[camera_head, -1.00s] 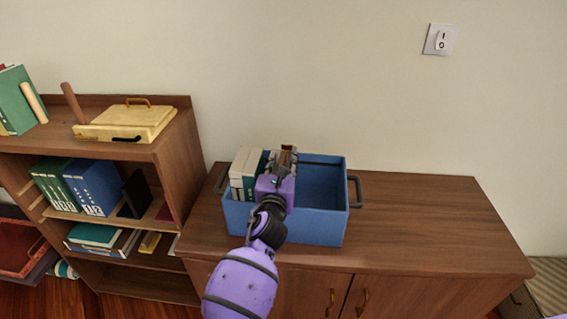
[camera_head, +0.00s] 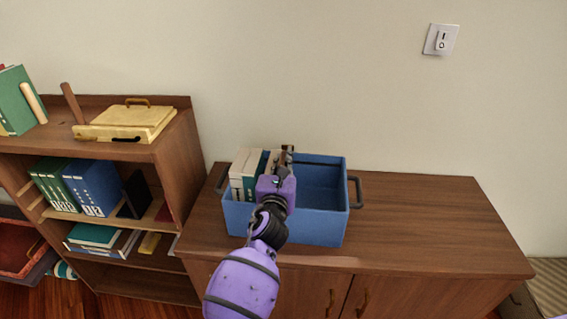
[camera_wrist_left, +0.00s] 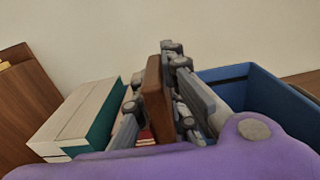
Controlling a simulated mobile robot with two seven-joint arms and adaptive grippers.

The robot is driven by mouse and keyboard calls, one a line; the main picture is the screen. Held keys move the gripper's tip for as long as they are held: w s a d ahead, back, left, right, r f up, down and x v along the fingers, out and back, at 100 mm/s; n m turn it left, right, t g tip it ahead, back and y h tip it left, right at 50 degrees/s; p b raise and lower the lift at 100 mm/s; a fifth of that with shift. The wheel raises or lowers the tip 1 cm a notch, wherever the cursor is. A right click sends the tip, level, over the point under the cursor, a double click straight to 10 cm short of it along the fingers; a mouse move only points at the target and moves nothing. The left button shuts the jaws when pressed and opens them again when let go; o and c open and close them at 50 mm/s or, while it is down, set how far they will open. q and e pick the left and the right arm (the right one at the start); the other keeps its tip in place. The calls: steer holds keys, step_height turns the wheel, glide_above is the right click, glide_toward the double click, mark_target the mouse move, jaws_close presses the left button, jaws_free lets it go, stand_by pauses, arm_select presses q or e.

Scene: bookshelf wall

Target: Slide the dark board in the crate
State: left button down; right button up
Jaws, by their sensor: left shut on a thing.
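The blue crate (camera_head: 318,226) stands on the low brown cabinet. My left gripper (camera_head: 284,160) reaches into its left half and is shut on the dark brown board. In the left wrist view the board (camera_wrist_left: 155,98) stands upright between the fingers of the gripper (camera_wrist_left: 158,112). Pale and teal books (camera_head: 243,172) stand in the crate's left end, just left of the gripper; they also show in the wrist view (camera_wrist_left: 82,118). The board's lower part is hidden by the gripper and crate wall, so I cannot tell whether it touches the bottom. My right gripper is out of view.
The crate's right half (camera_head: 322,178) is empty. A dark handle (camera_head: 356,190) sticks out at its right end. The cabinet top (camera_head: 430,220) is clear to the right. A bookcase (camera_head: 180,165) with books and a yellow box (camera_head: 130,120) stands at the left.

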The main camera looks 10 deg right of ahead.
arm_select(q)
steer(key=s+d+b, duration=0.1)
steer(key=s+d, duration=0.1)
steer(key=d, duration=0.5)
steer(key=shift+s, duration=0.3)
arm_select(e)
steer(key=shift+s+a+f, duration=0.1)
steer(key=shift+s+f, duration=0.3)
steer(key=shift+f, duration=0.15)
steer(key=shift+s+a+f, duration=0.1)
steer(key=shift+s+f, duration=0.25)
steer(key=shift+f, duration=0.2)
arm_select(q)
steer(key=shift+f, duration=0.1)
steer(key=c, duration=1.6)
jaws_free()
steer(key=v, duration=1.2)
steer(key=shift+a, duration=0.1)
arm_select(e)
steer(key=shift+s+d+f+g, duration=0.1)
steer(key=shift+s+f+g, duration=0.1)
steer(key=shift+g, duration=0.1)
